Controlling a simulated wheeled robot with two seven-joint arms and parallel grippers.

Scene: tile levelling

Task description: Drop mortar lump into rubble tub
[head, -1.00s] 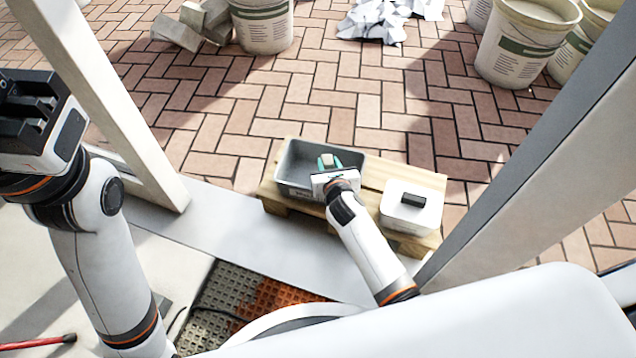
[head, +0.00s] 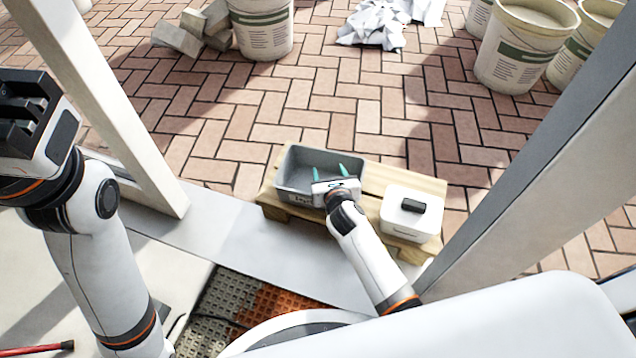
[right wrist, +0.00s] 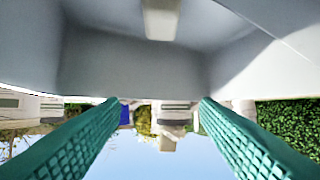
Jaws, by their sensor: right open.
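The grey rubble tub (head: 296,172) sits on the left part of a wooden pallet in the head view. My right gripper (head: 330,169) is over the tub's near right part, its two green fingers spread apart with nothing between them. In the right wrist view the gripper (right wrist: 160,101) is also open. There the pale mortar lump (right wrist: 161,18) shows at the top edge, clear of the fingers and against the tub's grey inside (right wrist: 130,65). The lump does not show in the head view. My left gripper (head: 28,112) is raised at the far left, away from the tub.
A white lidded box (head: 408,222) with a black handle stands on the pallet (head: 372,180) right of the tub. A white post (head: 110,100) and a grey post (head: 530,160) flank the opening. Buckets, blocks and crumpled white sheets lie farther back on the brick paving.

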